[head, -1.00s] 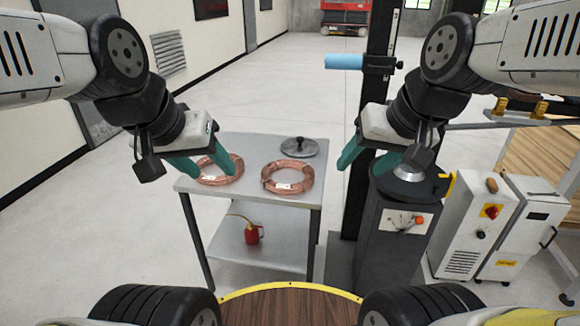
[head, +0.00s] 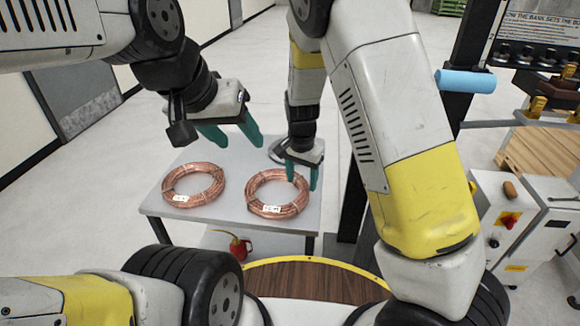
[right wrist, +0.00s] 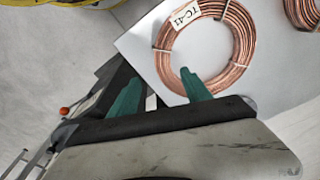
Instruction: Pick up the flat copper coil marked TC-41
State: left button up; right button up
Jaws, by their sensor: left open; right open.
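The flat copper coil marked TC-41 (head: 252,194) lies on the right part of a grey table. Its white tag reads TC-41 in the right wrist view, on the copper ring (right wrist: 165,42). My right gripper (head: 302,182) is open at the coil's right side, fingers pointing down. In the right wrist view the right gripper (right wrist: 160,78) has one fingertip overlapping the ring's inner edge and the other outside the ring. The height gap is unclear.
A second copper coil (head: 212,192) with an unreadable tag lies on the left of the grey table (head: 232,214). A red can (head: 240,248) sits on the lower shelf. A dark post with a blue cylinder (head: 466,81) stands to the right. My right arm hides part of the right side.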

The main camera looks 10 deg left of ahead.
aim_at(301, 198)
jog(key=shift+w+a+f, duration=0.1)
jog(key=shift+w+f, duration=0.5)
jog(key=shift+f, duration=0.3)
jog(key=f, duration=0.7)
jog(key=shift+w+f, duration=0.2)
jog(key=shift+w, duration=0.15)
grip_shut()
jog(key=shift+w+r, duration=0.1)
jog(key=shift+r, duration=0.05)
